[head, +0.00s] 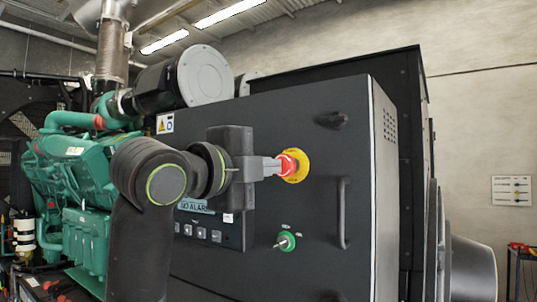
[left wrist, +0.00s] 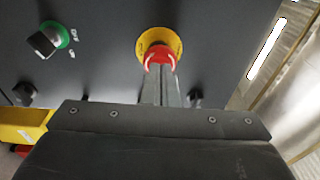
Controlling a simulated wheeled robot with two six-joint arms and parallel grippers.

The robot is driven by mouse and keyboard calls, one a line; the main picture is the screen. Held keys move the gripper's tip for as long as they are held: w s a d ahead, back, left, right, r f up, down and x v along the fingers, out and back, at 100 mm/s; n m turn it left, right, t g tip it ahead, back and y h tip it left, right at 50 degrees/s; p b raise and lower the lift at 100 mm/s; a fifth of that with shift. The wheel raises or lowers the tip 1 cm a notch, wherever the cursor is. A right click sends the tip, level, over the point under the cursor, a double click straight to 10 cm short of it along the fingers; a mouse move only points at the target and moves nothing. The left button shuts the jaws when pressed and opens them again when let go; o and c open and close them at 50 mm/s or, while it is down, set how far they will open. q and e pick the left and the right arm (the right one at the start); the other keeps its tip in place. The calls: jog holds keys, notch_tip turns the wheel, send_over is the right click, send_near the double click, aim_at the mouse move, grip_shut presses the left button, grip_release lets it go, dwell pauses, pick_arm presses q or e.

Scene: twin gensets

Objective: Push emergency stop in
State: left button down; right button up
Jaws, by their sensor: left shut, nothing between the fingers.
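The emergency stop is a red mushroom button (head: 291,164) on a yellow round plate (head: 301,166), on the front of a dark control cabinet (head: 300,105). My left gripper (head: 278,167) is shut and empty, its fingertips at the red button. In the left wrist view the shut fingers (left wrist: 161,78) reach up to the red button (left wrist: 158,56), which sits in front of its yellow plate (left wrist: 160,40). The tips seem to touch the button or lie very close; I cannot tell which. The fingers and tips partly hide the button. My right gripper is out of view.
A green key switch (head: 286,242) sits below the button. A vertical handle (head: 342,213) is to the right on the cabinet. A display panel (head: 205,222) is partly behind my arm. A green engine (head: 85,165) stands at the left.

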pick_arm(q)
jog(key=shift+w+d, duration=0.15)
jog(key=shift+w, duration=0.1)
